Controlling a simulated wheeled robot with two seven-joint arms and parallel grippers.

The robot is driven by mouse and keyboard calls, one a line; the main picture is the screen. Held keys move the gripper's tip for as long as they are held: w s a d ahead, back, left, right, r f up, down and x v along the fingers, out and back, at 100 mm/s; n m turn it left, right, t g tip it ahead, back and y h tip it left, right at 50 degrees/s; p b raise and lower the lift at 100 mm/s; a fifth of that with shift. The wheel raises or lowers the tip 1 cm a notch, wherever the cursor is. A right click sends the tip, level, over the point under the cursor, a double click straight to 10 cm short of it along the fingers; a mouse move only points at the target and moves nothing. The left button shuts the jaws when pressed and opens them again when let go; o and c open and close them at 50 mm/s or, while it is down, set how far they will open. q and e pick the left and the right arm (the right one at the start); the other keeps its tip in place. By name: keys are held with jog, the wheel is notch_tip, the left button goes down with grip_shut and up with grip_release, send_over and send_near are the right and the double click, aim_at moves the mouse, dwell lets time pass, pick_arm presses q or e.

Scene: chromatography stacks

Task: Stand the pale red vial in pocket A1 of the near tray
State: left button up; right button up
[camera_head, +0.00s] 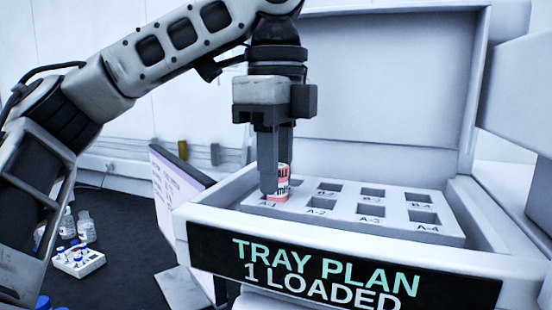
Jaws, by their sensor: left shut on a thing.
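The pale red vial (284,184) is upright between the fingers of my left gripper (276,190), which is shut on it. The vial is at the front left pocket of the near tray (390,230), by a label partly covered by the fingers. Its lower end is at the tray's top face; how deep it sits in the pocket cannot be told. The other pockets in view, labelled A-2, A-3, A-4 and the B row behind, look empty. My right gripper is not in view.
The tray sits in an open white drawer whose front display (330,270) reads "TRAY PLAN 1 LOADED". A tall white panel stands behind it. A screen (180,190) is left of the drawer. A small white rack (80,262) with vials and clear bottles (86,225) are on the dark surface at left.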

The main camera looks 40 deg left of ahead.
pick_arm(q)
jog(key=shift+f, duration=0.2)
jog(key=o, duration=1.5)
jog(key=shift+c, duration=0.2)
jog(key=shift+r+p, duration=0.7)
jog(key=shift+r, duration=2.85)
